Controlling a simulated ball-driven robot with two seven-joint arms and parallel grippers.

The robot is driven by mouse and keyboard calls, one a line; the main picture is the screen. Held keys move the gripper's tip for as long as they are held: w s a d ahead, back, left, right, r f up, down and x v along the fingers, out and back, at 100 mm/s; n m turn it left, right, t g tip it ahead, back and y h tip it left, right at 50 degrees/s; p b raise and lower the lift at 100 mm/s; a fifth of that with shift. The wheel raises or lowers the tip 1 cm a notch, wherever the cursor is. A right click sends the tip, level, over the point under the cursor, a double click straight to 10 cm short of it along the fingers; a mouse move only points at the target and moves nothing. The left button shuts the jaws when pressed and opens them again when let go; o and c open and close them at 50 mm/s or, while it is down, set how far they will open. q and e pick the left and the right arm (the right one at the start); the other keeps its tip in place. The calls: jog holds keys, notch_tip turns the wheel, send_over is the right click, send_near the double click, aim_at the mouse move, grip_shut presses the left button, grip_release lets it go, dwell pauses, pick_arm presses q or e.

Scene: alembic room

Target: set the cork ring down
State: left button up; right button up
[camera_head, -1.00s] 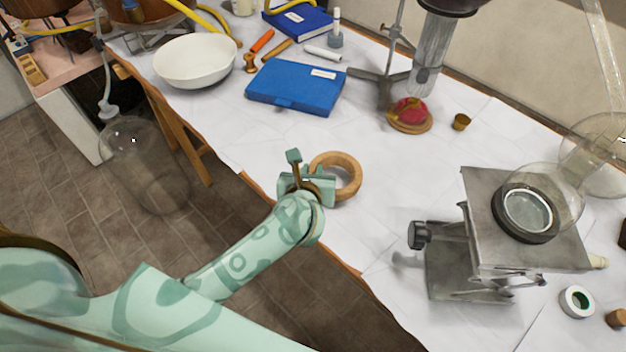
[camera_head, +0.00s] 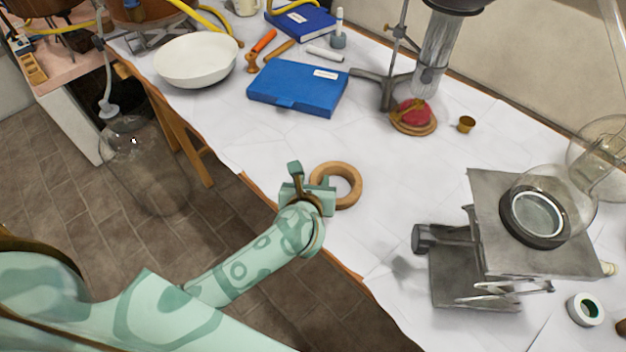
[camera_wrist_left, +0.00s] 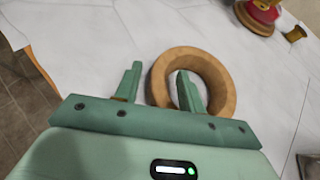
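The cork ring (camera_head: 354,185) is a thick tan-brown ring at the near edge of the white-covered table. It appears to lie flat on the cover. My left gripper (camera_head: 310,178) is at its left side. In the left wrist view, one finger reaches into the hole of the ring (camera_wrist_left: 226,98) and the other stands outside its left wall. The ring wall is between the fingers, with small gaps showing, so the gripper looks open. The fingertips' lower contact is hard to see. My right gripper is out of view.
A metal lab jack (camera_head: 485,190) carrying a glass flask in a dark ring stands to the right. A blue box (camera_head: 297,90) and a white bowl (camera_head: 195,62) lie behind. A red object on a cork base (camera_head: 414,118) is further back. The cover around the ring is clear.

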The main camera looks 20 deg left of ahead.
pick_arm(q)
jog(key=p+v, duration=0.3)
jog(key=v, duration=0.7)
jog(key=shift+s+r, duration=0.2)
jog(key=shift+s, duration=0.05)
jog(key=shift+s+d+r, duration=0.2)
jog(key=shift+s, duration=0.25)
